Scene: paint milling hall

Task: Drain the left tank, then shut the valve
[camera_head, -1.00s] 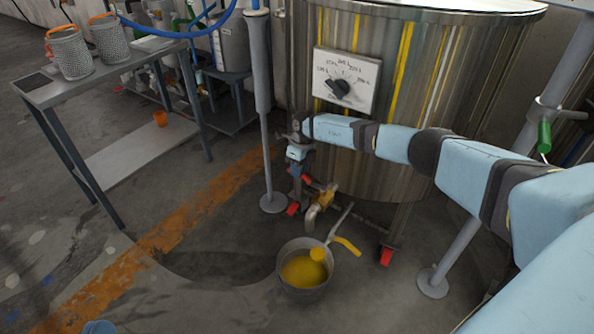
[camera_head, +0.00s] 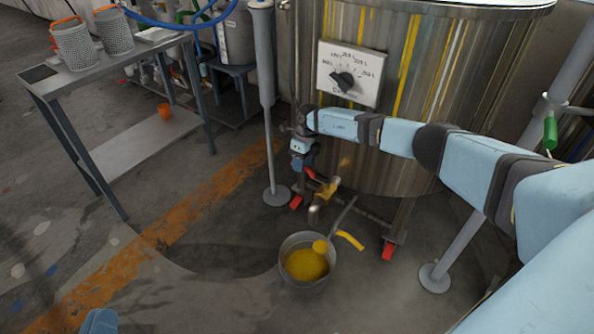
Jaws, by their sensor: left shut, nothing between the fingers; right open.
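A tall metal tank (camera_head: 440,120), streaked with yellow, stands at the upper right with a white dial plate (camera_head: 350,73) bearing a black knob-like pointer. A brass-coloured valve (camera_head: 328,190) with a downturned spout (camera_head: 314,213) is low at its front. A grey bucket (camera_head: 290,277) with yellow paint (camera_head: 308,265) stands on the floor below the spout. I see no clear stream. My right gripper (camera_head: 306,166) is open, close to the valve and a red part beside it; whether it touches is unclear. My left gripper's fingers are outside the view.
A metal table (camera_head: 60,85) at the left carries two perforated containers (camera_head: 75,45). An orange cup (camera_head: 164,110) is on its lower shelf. A grey post (camera_head: 267,110) stands left of the tank, and a yellow strip (camera_head: 350,240) right of the bucket. Floor at lower left is clear.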

